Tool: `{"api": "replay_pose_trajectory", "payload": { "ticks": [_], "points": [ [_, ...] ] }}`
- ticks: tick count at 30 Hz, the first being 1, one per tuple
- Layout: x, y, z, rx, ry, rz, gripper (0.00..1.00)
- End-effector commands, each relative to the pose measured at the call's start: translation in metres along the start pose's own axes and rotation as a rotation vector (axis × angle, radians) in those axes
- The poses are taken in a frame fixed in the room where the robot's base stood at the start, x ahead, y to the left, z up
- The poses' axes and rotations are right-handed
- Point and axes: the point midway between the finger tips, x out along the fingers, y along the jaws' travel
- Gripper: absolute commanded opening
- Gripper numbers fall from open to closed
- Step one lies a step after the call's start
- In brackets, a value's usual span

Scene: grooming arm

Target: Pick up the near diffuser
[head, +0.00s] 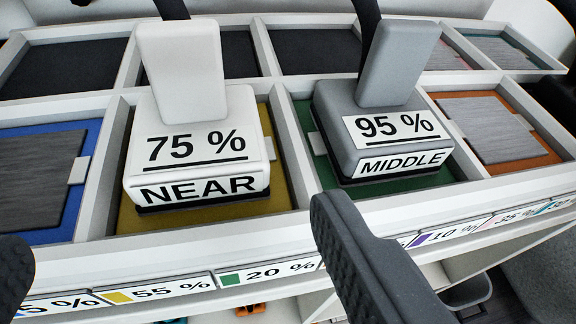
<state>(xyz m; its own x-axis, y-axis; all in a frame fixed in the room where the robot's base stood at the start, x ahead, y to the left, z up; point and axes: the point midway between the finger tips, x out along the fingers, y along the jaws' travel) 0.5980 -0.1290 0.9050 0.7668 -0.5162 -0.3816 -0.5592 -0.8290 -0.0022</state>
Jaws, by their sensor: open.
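The near diffuser (198,140) is a white block with an upright white panel, labelled "75 %" and "NEAR". It stands upright in the yellow-floored compartment (133,217) of the white rack, left of centre. A similar grey diffuser (380,128), labelled "95 %" and "MIDDLE", stands in the green-floored compartment to its right. My gripper (172,232) is open and empty. Its dark fingers show at the lower left edge and lower centre right, in front of the near diffuser on either side. Neither finger visibly touches it. Most of the left finger is out of frame.
Blue (78,216) and orange (546,161) compartments to the sides hold flat grey pads. Several dark-floored compartments lie behind. White dividers (288,165) separate the compartments. The front rail (190,254) carries percentage labels. Dark curved stems (171,9) rise behind both diffusers' panels.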

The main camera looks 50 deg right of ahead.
Motion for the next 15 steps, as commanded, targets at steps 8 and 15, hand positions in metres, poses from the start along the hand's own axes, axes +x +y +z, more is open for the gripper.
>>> {"api": "replay_pose_trajectory", "payload": {
  "ticks": [8, 15],
  "points": [
    [0.037, 0.001, 0.003, -0.001, 0.000, 0.003, 0.83],
    [0.072, 0.001, 0.003, -0.001, -0.001, 0.002, 0.83]
  ]
}}
